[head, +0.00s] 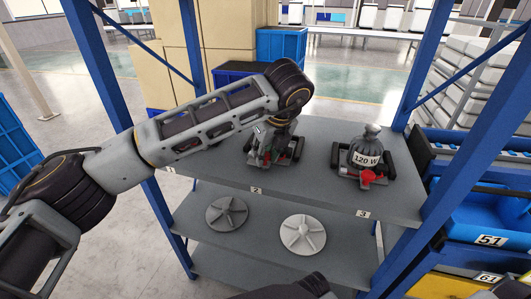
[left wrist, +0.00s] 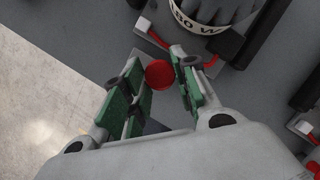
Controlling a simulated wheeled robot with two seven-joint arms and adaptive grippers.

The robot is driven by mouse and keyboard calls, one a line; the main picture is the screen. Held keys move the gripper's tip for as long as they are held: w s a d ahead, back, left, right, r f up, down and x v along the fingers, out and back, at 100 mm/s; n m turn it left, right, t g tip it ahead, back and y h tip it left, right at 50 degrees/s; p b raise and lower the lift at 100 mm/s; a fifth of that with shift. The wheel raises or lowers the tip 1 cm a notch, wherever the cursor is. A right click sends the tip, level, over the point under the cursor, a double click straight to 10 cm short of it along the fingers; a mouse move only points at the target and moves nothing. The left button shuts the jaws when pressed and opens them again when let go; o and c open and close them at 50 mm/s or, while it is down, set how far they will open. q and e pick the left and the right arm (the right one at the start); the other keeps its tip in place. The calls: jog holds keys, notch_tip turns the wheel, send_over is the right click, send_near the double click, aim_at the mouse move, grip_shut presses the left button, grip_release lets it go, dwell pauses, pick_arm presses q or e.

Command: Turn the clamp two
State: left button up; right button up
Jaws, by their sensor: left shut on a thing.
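Clamp two (head: 291,150) stands on the upper shelf above label 2, largely hidden behind my left arm in the head view. In the left wrist view its red knob (left wrist: 160,75) lies between the green-padded fingers of my left gripper (left wrist: 157,92). The gripper is shut on the knob. In the head view the left gripper (head: 265,156) is at the front of the clamp, its fingertips hard to make out. My right gripper is not in view.
Two round discs lie on the lower shelf (head: 255,262). Blue rack posts (head: 415,75) flank the shelves; blue bins (head: 487,212) stand at right.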

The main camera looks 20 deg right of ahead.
pick_arm(q)
jog(key=shift+w+r, duration=0.1)
jog(key=shift+r, duration=0.05)
jog(key=o, duration=1)
jog(key=a+v, duration=0.1)
jog(key=v, duration=1)
jog(key=shift+s+d+r, duration=0.25)
jog(key=shift+d+r, duration=0.1)
jog(key=shift+d, duration=0.15)
